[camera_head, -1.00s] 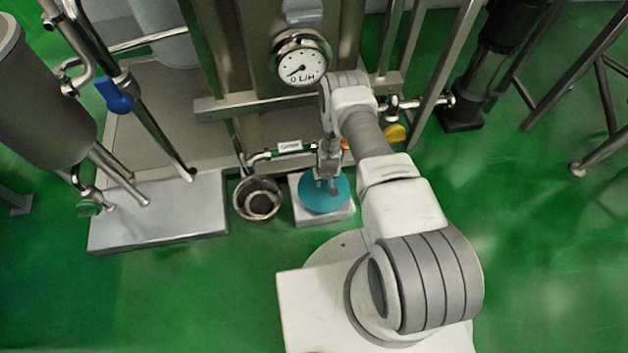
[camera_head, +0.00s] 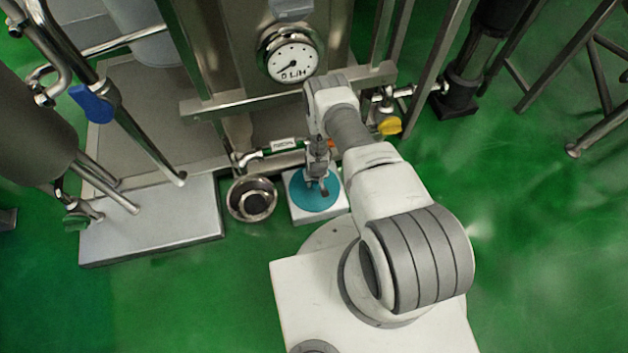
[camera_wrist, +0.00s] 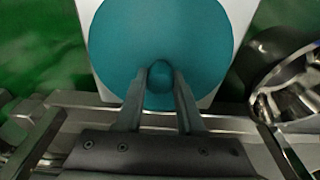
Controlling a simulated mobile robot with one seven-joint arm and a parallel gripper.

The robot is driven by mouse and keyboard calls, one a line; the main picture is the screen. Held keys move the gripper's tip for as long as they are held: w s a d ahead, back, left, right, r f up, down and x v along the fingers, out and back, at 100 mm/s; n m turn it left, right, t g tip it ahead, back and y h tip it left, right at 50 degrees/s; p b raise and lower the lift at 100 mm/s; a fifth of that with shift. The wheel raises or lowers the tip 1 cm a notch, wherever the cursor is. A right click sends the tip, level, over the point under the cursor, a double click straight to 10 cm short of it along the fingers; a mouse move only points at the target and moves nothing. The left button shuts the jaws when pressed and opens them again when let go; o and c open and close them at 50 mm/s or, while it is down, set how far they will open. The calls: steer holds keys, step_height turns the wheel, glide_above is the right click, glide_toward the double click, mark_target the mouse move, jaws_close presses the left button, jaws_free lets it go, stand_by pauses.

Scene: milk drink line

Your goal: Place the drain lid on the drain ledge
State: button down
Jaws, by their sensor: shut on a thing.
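The drain lid (camera_head: 303,200) is a flat teal disc with a small round knob (camera_wrist: 160,86) at its middle. My gripper (camera_head: 318,187) reaches down over the disc. In the wrist view, the two fingers of my gripper (camera_wrist: 160,76) are shut on the knob from both sides. The lid is over a white square block (camera_head: 303,218), whose corners also show around the disc in the wrist view (camera_wrist: 241,14). I cannot tell whether the lid touches the block. Nothing in view is clearly recognisable as the drain ledge.
A round metal bowl (camera_head: 252,200) stands close left of the block. A grey metal plinth (camera_head: 150,225) lies farther left. Pipes, a yellow-handled valve (camera_head: 389,125) and a dial gauge (camera_head: 292,58) are behind. The green floor (camera_head: 540,240) at right is clear.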

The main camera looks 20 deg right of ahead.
steer(key=c, duration=0.5)
jaws_free()
steer(key=shift+f, duration=0.1)
